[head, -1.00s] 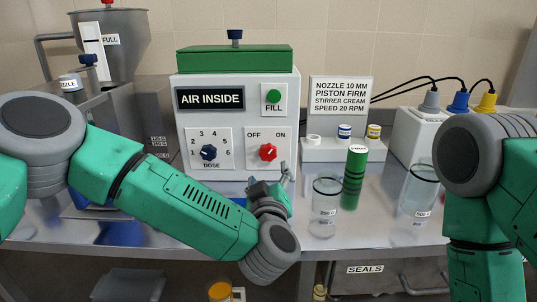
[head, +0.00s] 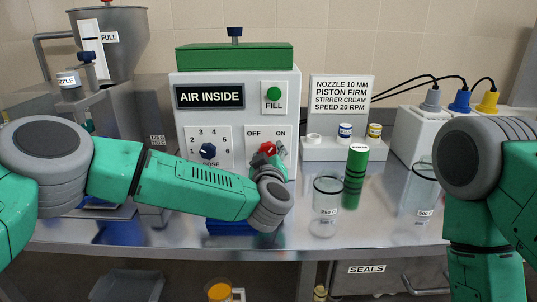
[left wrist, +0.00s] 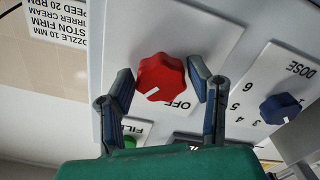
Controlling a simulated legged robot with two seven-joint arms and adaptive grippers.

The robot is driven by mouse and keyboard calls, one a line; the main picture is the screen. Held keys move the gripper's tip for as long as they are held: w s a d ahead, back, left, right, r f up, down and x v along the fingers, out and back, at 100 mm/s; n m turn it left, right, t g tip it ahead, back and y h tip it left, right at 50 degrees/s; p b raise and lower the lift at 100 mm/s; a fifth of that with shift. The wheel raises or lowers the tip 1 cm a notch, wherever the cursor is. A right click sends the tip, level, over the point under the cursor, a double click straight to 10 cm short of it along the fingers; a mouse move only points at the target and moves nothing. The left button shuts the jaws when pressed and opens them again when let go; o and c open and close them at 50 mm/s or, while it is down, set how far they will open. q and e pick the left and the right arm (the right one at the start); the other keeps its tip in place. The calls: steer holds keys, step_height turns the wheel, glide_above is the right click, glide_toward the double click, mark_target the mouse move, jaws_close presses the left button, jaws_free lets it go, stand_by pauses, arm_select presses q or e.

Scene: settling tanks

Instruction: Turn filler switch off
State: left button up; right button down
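The filler switch is a red knob (head: 267,148) on a white OFF/ON plate on the front of the filler machine. In the left wrist view the red knob (left wrist: 161,74) shows large, upside down. Its white mark points down-left, away from the OFF word; the ON word is hidden there behind a finger. My left gripper (head: 272,160) is at the switch, partly covering its plate. In the left wrist view its fingers (left wrist: 162,80) are open, one on each side of the knob, with small gaps visible. My right gripper is out of view; only my right arm shows.
The blue DOSE knob (head: 208,151) is beside the switch, and the green FILL button (head: 273,94) is above. Glass beakers (head: 327,205) and a green cylinder (head: 355,178) stand close to the right on the steel bench.

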arm_select(q)
steer(key=c, duration=0.6)
steer(key=shift+n, duration=0.3)
steer(key=n+b, duration=0.1)
steer(key=n, duration=0.1)
steer(key=shift+n, duration=0.4)
steer(key=n+b, duration=0.1)
steer(key=n, duration=0.2)
steer(key=shift+f+n, duration=0.1)
steer(key=shift+n, duration=0.2)
steer(key=n+b, duration=0.1)
steer(key=n, duration=0.2)
steer(key=shift+n+b, duration=0.3)
steer(key=shift+f+n+b, duration=0.1)
steer(key=shift+n+b, duration=0.6)
steer(key=shift+n, duration=0.9)
steer(key=shift+f, duration=0.1)
